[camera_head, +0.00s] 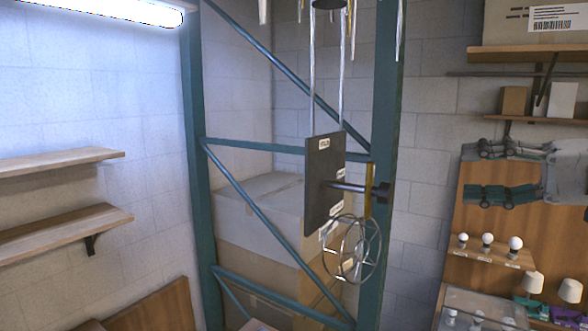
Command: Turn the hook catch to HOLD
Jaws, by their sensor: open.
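A dark upright plate (323,190) with several small white labels hangs in front of the blue-green frame. The label text is too small to read. A dark rod (346,186) sticks out from the plate to the right. An upright brass-coloured bar (369,190) crosses the rod near its end; it may be the hook catch, but I cannot tell which label it points to. A round wire cage (352,250) hangs below. My gripper (467,173) is at the right, its two fingers spread apart and pointing left. It is empty and appears apart from the plate.
Blue-green frame posts (388,120) and braces stand around the plate, with cardboard boxes (265,205) behind. A wooden board with bulbs (487,240) and small lamps (532,283) is at the lower right. Wooden shelves (60,232) are at the left.

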